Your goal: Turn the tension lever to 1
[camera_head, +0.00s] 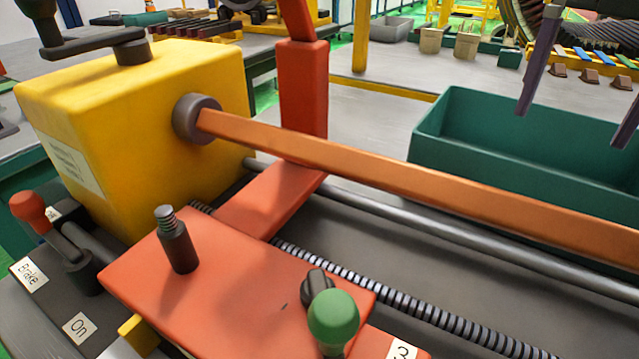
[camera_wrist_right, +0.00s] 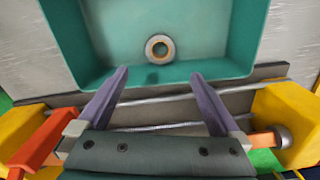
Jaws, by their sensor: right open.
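A lever with a green ball knob (camera_head: 333,316) stands at the front of the orange carriage plate (camera_head: 235,290) in the head view. A label with "3" (camera_head: 402,350) shows beside it at the bottom edge; no "1" label is visible. Another lever with a red knob (camera_head: 30,207) stands at the left by labels "Brake" (camera_head: 29,272) and "On" (camera_head: 80,328). My right gripper (camera_head: 572,128) is open and empty at the upper right, far from the green knob. In the right wrist view its open fingers (camera_wrist_right: 160,73) point toward the green bin. My left gripper is not in view.
A copper-coloured bar (camera_head: 420,180) runs from the yellow housing (camera_head: 120,130) across to the right. A threaded rod (camera_head: 400,300) and smooth rail lie below it. The green bin (camera_head: 450,125) stands behind; a ring (camera_wrist_right: 160,48) lies in it. An orange post (camera_head: 303,90) rises behind the bar.

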